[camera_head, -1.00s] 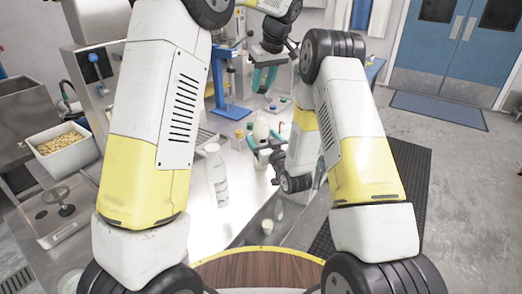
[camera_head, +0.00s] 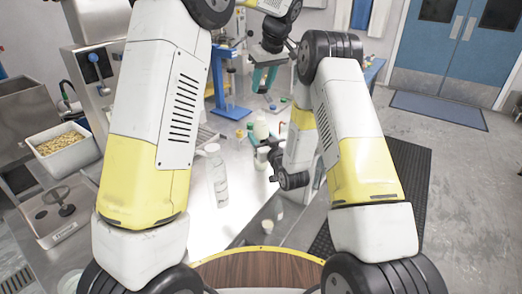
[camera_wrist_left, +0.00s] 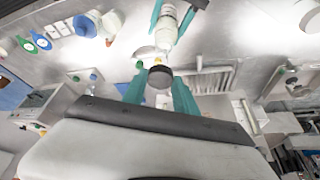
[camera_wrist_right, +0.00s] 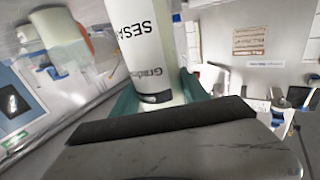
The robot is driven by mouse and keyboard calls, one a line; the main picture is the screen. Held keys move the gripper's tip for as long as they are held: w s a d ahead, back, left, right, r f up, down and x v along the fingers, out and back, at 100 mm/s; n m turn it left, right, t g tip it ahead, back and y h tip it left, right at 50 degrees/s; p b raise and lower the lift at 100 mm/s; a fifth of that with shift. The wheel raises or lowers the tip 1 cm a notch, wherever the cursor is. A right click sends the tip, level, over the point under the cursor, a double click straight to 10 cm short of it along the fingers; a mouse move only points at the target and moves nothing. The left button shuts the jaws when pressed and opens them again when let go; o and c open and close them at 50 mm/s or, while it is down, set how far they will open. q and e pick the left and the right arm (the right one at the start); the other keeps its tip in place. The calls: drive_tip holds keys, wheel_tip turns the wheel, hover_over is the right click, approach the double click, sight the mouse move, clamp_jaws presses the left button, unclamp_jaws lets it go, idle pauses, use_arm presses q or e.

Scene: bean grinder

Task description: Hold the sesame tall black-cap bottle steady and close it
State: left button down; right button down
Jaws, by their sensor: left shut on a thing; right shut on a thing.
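The sesame bottle (camera_wrist_right: 140,40), white with dark lettering, is between the teal fingers of my right gripper (camera_wrist_right: 165,92), which is shut on its body. In the head view the bottle (camera_head: 261,130) stands at the counter's right part, partly hidden by my right gripper (camera_head: 264,152). My left gripper (camera_head: 264,78) is above the bottle. In the left wrist view, the left gripper (camera_wrist_left: 160,90) is shut on a round black cap (camera_wrist_left: 160,76). The bottle (camera_wrist_left: 166,32) shows beyond it there, apart from the cap in the picture.
Another white bottle (camera_head: 217,175) stands left of my right gripper on the counter. A blue stand (camera_head: 228,105) is behind. A tray of beans (camera_head: 62,143) is at the left. Small coloured-capped containers (camera_head: 278,104) stand near the back.

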use_arm(q)
hover_over(261, 111)
drive_tip(key=s, duration=0.1)
drive_tip(key=shift+d+f, duration=0.15)
drive_tip(key=shift+f, duration=1.1)
drive_tip(key=shift+d+f, duration=0.1)
drive_tip(key=shift+f, duration=1.15)
drive_tip(key=shift+f, duration=0.9)
drive_tip(key=shift+f, duration=0.55)
